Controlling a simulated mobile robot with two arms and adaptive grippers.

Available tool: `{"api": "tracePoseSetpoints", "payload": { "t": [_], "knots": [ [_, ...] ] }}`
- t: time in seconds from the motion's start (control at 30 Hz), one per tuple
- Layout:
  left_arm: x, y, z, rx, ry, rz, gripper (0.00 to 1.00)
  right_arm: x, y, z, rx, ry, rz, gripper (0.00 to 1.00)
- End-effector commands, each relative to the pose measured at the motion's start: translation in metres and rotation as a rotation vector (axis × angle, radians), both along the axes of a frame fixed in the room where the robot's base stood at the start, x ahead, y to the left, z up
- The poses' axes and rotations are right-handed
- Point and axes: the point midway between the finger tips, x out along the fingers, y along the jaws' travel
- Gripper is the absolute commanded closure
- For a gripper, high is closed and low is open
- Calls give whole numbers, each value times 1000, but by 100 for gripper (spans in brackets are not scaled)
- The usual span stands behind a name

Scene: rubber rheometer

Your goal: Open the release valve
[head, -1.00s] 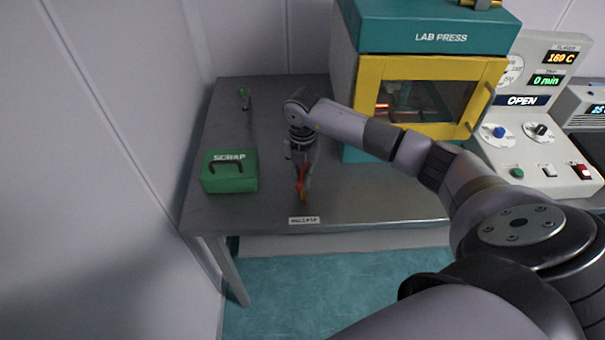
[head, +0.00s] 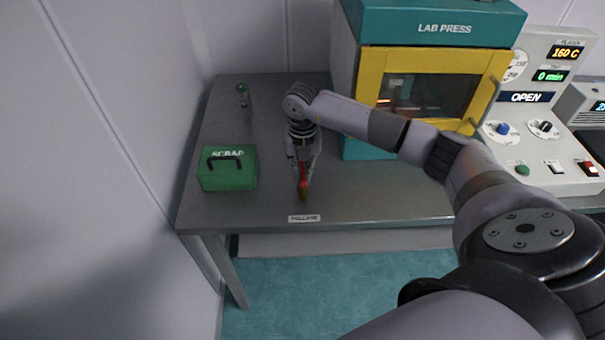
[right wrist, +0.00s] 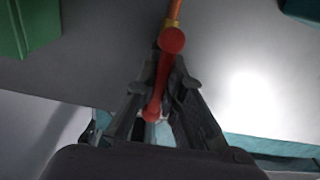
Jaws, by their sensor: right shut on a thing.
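The release valve has a red lever handle (head: 303,184) on an orange-brass stem, near the front edge of the grey table, just behind a small white label (head: 304,218). In the right wrist view the red handle (right wrist: 159,85) runs from a round red hub down between the fingers, with the orange-brass pipe (right wrist: 174,12) beyond it. My right gripper (head: 303,172) points down and is shut on the red handle; it fills the lower middle of the wrist view (right wrist: 156,112). Part of the valve is hidden by the fingers. My left gripper is not in view.
A green scrap box (head: 228,170) stands on the table (head: 345,205) left of my gripper. A small green-topped item (head: 242,94) is at the back left. The teal lab press with a yellow-framed door (head: 369,100) stands right, beside a control panel (head: 550,175).

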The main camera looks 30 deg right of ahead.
Motion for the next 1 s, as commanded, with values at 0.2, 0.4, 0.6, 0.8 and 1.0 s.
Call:
{"api": "tracePoseSetpoints", "payload": {
  "t": [0.2,0.4,0.6,0.8,1.0],
  "knots": [
    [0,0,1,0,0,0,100,0,-1,1,-2,-1,1,88],
    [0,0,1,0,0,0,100,0,0,1,-1,0,-1,75],
    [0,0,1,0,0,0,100,0,0,0,-1,0,-1,70],
    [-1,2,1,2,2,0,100,0,0,2,-1,-1,-1,70],
    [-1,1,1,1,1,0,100,1,0,28,0,-4,-1,70]
  ]
}}
